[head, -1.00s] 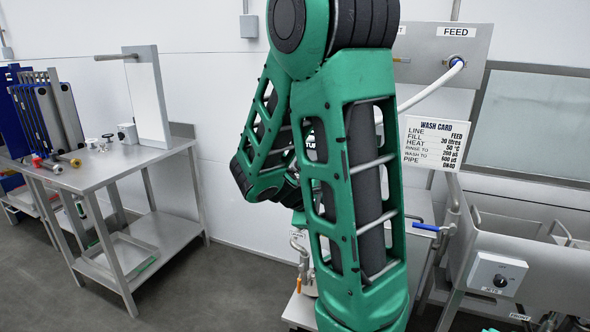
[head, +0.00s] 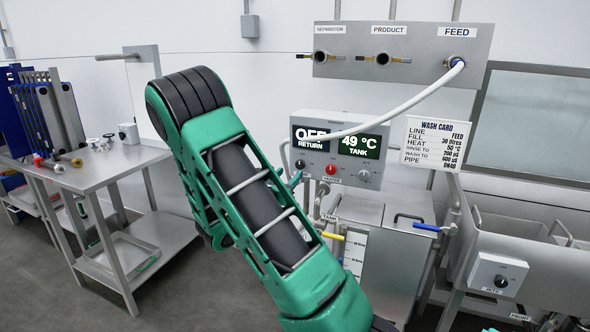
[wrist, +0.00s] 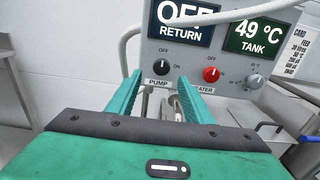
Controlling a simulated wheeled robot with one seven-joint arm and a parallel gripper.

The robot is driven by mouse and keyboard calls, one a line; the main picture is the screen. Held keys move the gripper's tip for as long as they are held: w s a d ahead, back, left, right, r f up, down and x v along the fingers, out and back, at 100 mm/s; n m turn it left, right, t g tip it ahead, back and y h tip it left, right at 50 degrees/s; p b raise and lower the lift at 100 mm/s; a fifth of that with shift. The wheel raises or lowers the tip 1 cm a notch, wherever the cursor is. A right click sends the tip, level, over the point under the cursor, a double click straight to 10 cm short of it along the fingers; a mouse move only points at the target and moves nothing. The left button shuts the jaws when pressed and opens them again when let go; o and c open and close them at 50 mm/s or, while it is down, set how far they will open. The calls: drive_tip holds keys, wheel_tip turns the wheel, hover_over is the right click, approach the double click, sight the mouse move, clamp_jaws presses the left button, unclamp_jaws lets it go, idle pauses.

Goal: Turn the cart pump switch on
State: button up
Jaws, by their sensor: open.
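The cart's grey control panel (head: 318,121) stands behind my arm in the head view. The black pump switch (wrist: 161,68) sits on its lower left in the wrist view, above a "PUMP" label; its pointer looks turned upward, toward the OFF mark. It also shows small in the head view (head: 300,164). The left display (wrist: 186,24) reads "OFF RETURN". My gripper (wrist: 160,77) is open and empty, its two green fingers pointing at the panel, with the pump switch in the gap between the tips as seen. Whether the fingers touch the panel cannot be told.
The red heater switch (wrist: 211,74) is just right of the right finger. A grey dial (wrist: 254,81) is further right. A white hose (head: 400,108) runs from the FEED port across the panel. A yellow-handled valve (head: 332,236) and a steel tank lid (head: 372,213) lie below.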

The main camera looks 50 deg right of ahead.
sight(299, 164)
drive_tip(key=x, duration=0.8)
drive_tip(key=shift+s, duration=0.1)
